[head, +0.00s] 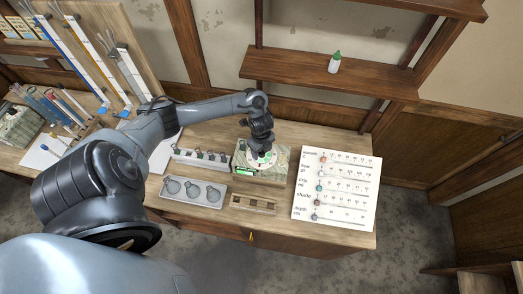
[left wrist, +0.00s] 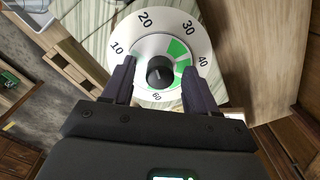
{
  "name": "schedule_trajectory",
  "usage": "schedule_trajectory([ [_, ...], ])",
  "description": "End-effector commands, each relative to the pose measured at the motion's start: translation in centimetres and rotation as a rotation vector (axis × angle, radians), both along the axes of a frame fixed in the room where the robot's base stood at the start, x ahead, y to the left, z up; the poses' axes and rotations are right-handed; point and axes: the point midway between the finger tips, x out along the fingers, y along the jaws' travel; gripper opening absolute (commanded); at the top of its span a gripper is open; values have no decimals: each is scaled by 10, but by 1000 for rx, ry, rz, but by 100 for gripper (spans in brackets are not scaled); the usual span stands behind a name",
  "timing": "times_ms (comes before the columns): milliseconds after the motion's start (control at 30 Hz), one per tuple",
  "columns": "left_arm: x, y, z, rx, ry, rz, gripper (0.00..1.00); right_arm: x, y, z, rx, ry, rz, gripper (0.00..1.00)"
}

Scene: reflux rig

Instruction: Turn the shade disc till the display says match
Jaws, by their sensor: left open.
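The shade disc (left wrist: 148,25) is white with green segments, numbers around its rim and a black knob (left wrist: 160,72) at its centre. In the head view the disc (head: 254,164) lies on a pale, patterned box, partly hidden by my left gripper (head: 262,153). In the left wrist view my left gripper (left wrist: 158,66) is open, its two fingers on either side of the knob, with gaps showing. The green-lit display (head: 246,171) is at the box's front left; its text is too small to read. My right gripper is not in view.
A white board with sliders (head: 335,190) lies right of the box. A grey tray with round recesses (head: 193,191) and a wooden slotted block (head: 253,204) lie in front. A rack (head: 201,158) stands left. A green-capped bottle (head: 334,63) stands on the shelf above.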

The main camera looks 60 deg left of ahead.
Motion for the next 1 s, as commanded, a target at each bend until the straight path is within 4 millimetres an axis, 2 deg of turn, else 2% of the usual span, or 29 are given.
schedule_trajectory([
  [300,0,0,-2,0,0,0,57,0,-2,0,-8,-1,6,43],
  [667,0,0,-2,0,0,-1,2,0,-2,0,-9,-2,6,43],
  [1000,0,1,-2,2,0,-53,2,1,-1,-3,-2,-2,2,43],
])
